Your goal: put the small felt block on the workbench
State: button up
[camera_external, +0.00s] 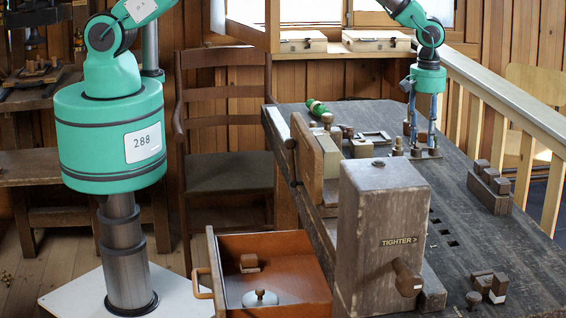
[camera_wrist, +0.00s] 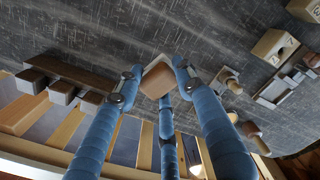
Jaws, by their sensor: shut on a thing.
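A small brown block with a pale edge (camera_wrist: 158,78) sits between the blue fingers of my gripper in the wrist view; I take it as the felt block. My gripper (camera_external: 424,152) is shut on it, low over the far part of the dark workbench (camera_external: 455,215). In the external view the fingers mostly hide the block. I cannot tell whether it touches the bench top. Similar brown blocks stand in a row on a dark holder (camera_external: 489,190), which also shows at the left of the wrist view (camera_wrist: 75,72).
A big vise (camera_external: 380,235) stands at the front. An open drawer (camera_external: 320,290) holds a block and a lidded thing.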

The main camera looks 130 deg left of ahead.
jog(key=shift+f, duration=0.15)
jog(key=shift+f, duration=3.05)
jog(key=shift+f, duration=1.9)
jog(key=shift+f, duration=0.15)
jog(key=o, duration=1.1)
jog(key=shift+c, duration=0.2)
jog(key=shift+r, duration=6.2)
